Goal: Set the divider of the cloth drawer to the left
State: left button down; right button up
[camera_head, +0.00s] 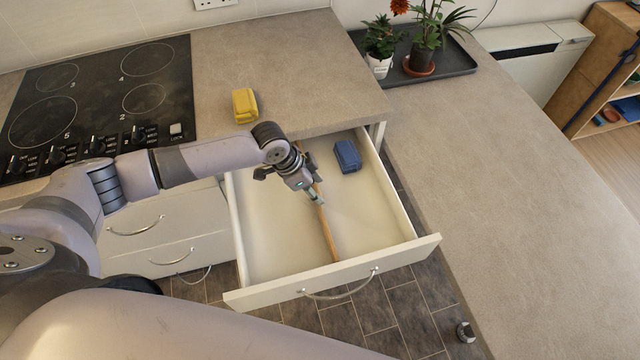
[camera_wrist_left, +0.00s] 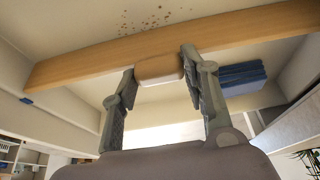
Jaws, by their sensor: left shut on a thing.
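The cloth drawer (camera_head: 262,245) is pulled open below the counter. Its wooden divider (camera_head: 328,238) runs from front to back near the middle of the drawer; my arm hides its rear part. In the left wrist view the divider (camera_wrist_left: 80,65) crosses the picture as a long wooden bar. My left gripper (camera_head: 318,200) is shut on the divider, with its fingers either side of a small block (camera_wrist_left: 158,69) on the bar. A folded blue cloth (camera_head: 347,156) lies in the right part of the drawer, apart from the divider; it also shows in the left wrist view (camera_wrist_left: 243,76).
A yellow folded thing (camera_head: 244,105) lies on the counter behind the drawer. A hob (camera_head: 100,95) is at the left; a tray (camera_head: 455,62) with potted plants is at the back. Brown specks (camera_wrist_left: 150,20) show on the drawer floor. The drawer's left part looks clear.

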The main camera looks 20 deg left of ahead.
pick_arm(q)
jog(key=s+a+p, duration=0.1)
jog(key=s+a, duration=0.1)
jog(key=a, duration=0.1)
jog(key=s+a, duration=0.2)
jog(key=a, duration=0.1)
jog(key=s+a+p, duration=0.1)
jog(key=s+a, duration=0.1)
jog(key=a, duration=0.1)
jog(key=shift+s+a+r+p, duration=0.1)
jog(key=shift+s+a+p, duration=0.25)
jog(key=shift+a, duration=0.25)
jog(key=shift+d, duration=0.1)
jog(key=c, duration=1.4)
grip_release()
jog(key=o, duration=0.5)
jog(key=shift+s, duration=0.1)
